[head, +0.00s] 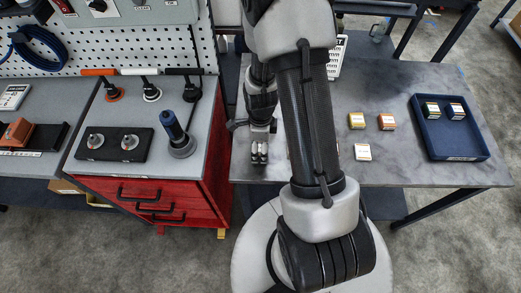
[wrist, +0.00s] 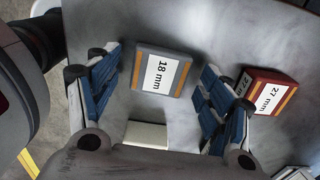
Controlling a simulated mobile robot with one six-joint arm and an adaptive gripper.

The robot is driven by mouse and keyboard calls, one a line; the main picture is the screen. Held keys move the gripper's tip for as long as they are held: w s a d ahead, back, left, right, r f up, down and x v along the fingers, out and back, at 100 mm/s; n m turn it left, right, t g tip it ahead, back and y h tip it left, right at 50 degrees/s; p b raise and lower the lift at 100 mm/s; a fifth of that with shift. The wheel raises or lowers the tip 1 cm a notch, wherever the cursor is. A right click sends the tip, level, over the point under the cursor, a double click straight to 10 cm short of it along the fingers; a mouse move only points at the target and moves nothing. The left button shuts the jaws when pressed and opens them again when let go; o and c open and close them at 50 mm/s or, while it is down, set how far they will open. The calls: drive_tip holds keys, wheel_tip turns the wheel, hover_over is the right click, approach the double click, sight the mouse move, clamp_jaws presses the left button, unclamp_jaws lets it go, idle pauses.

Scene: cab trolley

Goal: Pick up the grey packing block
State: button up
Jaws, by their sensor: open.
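The grey packing block (wrist: 143,68) shows in the wrist view with a white "18 mm" label and an orange stripe, lying on the grey table. My gripper (wrist: 158,80) is open, with one blue-padded finger on each side of this block. A narrow gap shows on both sides, so the jaws look apart from it. How far the fingertips are above the table is hard to tell. In the head view my gripper (head: 260,154) is over the left front part of the table, and I cannot make out the grey block there.
A red block (wrist: 271,97) marked "27 mm" sits right of my right finger. The table (head: 410,172) also bears a yellow block (head: 356,120), an orange block (head: 387,121), a white block (head: 362,152) and a blue tray (head: 470,151) with two blocks. A red drawer cabinet (head: 150,198) stands left.

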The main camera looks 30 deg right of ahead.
drive_tip(key=shift+f, duration=0.1)
drive_tip(key=c, duration=1.1)
drive_tip(key=shift+c, duration=0.2)
